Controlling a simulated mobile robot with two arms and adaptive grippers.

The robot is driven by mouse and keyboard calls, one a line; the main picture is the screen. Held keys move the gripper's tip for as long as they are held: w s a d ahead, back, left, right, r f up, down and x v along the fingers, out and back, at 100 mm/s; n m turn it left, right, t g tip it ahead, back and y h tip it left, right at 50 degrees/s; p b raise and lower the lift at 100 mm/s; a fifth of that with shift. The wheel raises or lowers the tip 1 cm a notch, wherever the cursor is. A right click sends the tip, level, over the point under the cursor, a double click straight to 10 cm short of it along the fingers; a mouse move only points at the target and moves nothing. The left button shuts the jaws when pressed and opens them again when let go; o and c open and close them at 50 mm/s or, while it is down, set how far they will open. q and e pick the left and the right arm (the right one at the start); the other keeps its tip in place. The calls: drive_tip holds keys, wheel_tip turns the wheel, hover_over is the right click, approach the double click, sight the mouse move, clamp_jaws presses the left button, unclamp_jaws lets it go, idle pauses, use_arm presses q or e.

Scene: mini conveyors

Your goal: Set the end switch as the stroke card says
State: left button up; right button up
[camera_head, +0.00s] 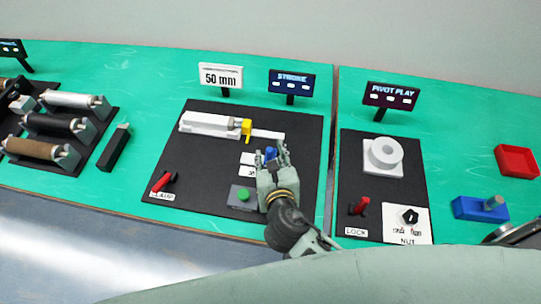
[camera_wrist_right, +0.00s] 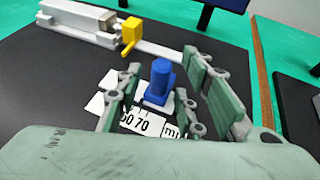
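The stroke card (camera_head: 221,76) reads "50 mm" and stands behind the stroke station's black board (camera_head: 215,203). The end switch is a small blue post (camera_wrist_right: 160,80) on a white scale plate (camera_wrist_right: 142,124), where "50", partly covered, "70" and "mm" show. In the head view the blue post (camera_head: 270,153) is partly hidden by my right gripper (camera_head: 271,158). In the wrist view my right gripper (camera_wrist_right: 163,92) is open, with its fingers on both sides of the post and visible gaps. The exact switch position on the scale is hard to tell. My left gripper is not in view.
A white cylinder with a yellow bracket (camera_head: 246,128) lies behind the switch. A green button (camera_head: 243,195) is close to my right gripper, and a red lever (camera_head: 164,182) stands at front left. The pivot play station (camera_head: 384,200) is to the right, rollers (camera_head: 45,123) to the left.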

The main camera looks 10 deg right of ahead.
drive_tip(key=shift+c, duration=0.4)
clamp_jaws()
drive_tip(key=shift+a+r+p, duration=0.15)
drive_tip(key=shift+a+p, duration=0.05)
drive_tip(key=shift+p, duration=0.5)
drive_tip(key=shift+w+a+p, duration=0.15)
drive_tip(key=shift+a+p, duration=0.05)
drive_tip(key=shift+p, duration=0.2)
drive_tip(key=shift+o, duration=0.4)
unclamp_jaws()
